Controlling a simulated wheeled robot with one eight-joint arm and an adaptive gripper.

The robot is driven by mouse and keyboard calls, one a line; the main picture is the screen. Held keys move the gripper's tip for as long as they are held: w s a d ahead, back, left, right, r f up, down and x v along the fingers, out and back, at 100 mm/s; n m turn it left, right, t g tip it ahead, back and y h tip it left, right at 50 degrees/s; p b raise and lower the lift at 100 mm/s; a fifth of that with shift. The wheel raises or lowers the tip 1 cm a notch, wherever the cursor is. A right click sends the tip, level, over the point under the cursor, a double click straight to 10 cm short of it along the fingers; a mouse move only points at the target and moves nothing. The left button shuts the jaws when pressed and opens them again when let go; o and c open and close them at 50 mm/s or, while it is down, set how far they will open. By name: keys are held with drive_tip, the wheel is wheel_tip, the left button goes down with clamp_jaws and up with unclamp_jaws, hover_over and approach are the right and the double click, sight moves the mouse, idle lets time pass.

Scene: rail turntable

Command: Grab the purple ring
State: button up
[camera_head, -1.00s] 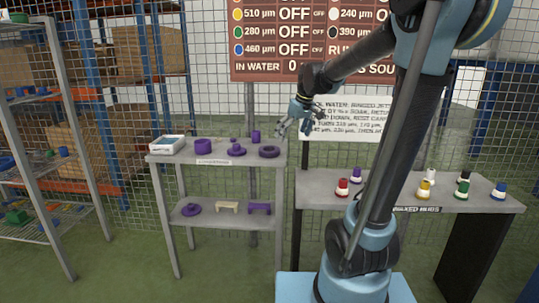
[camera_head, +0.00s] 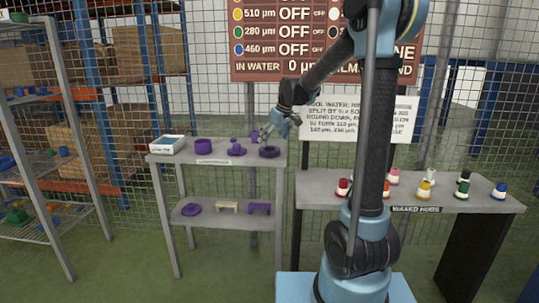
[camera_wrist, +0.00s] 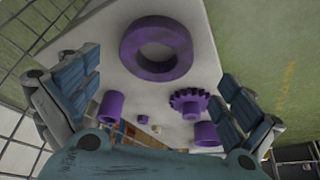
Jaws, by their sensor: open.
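The purple ring (camera_head: 269,155) lies flat at the right end of the top shelf of the grey stand (camera_head: 215,162). In the wrist view the ring (camera_wrist: 131,48) is whole, with its hole showing, near the top centre. My gripper (camera_head: 262,137) is just above and behind the ring in the head view. In the wrist view its fingers are spread wide to the left and right, with the gap (camera_wrist: 160,84) empty. The ring is beyond the fingertips and apart from them.
A white box (camera_head: 168,144) sits at the shelf's left end. Coloured hubs stand on the right table (camera_head: 330,198). Wire mesh runs behind.

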sight(270, 147)
drive_tip(key=shift+w+x, duration=0.2)
drive_tip(key=shift+x, duration=2.55)
drive_tip(key=shift+d+r, duration=0.1)
drive_tip(key=c, duration=1.3)
